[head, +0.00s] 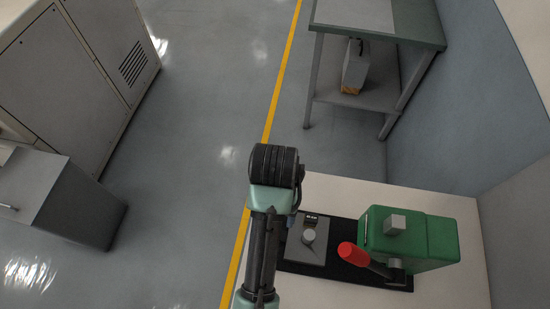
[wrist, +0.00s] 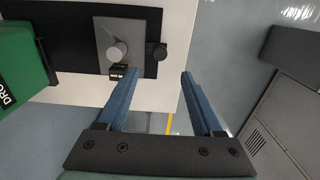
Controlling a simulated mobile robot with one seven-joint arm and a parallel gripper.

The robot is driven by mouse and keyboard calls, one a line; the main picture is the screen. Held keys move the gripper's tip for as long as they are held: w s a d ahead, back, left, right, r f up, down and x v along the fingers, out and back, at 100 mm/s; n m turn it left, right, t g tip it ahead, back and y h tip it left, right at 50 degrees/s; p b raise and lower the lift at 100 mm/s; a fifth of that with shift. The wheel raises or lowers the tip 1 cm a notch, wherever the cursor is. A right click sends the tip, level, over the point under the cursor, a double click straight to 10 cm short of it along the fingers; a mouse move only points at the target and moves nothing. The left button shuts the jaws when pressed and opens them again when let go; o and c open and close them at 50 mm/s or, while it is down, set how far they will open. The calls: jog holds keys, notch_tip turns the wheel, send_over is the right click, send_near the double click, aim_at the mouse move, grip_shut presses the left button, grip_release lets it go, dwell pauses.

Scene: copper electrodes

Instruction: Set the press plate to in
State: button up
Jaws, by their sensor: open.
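I cannot tell for sure which part is the press plate. A green machine body (head: 425,240) with a grey block (head: 395,224) on top stands on a black base (head: 345,262). A red-handled lever (head: 352,254) leans out at its front. A grey plate with a round knob (head: 308,237) and a small display lies beside it. In the wrist view I see the grey plate (wrist: 105,32), its knob (wrist: 117,51) and part of the green body (wrist: 20,55). My gripper (wrist: 160,72) is open and empty, its fingertips near the plate's display and a black knob (wrist: 157,52).
The machine stands on a pale bench (head: 455,208) against the right wall. A grey table (head: 385,35) with a box on its lower shelf stands behind. Cabinets (head: 75,80) stand at left. The floor between is clear, with a yellow line.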

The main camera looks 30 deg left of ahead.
aim_at(298, 237)
notch_tip(298, 237, down, 12)
jog(key=shift+f, duration=0.1)
dwell(0.5)
grip_shut()
jog(key=shift+d, duration=0.1)
dwell(1.1)
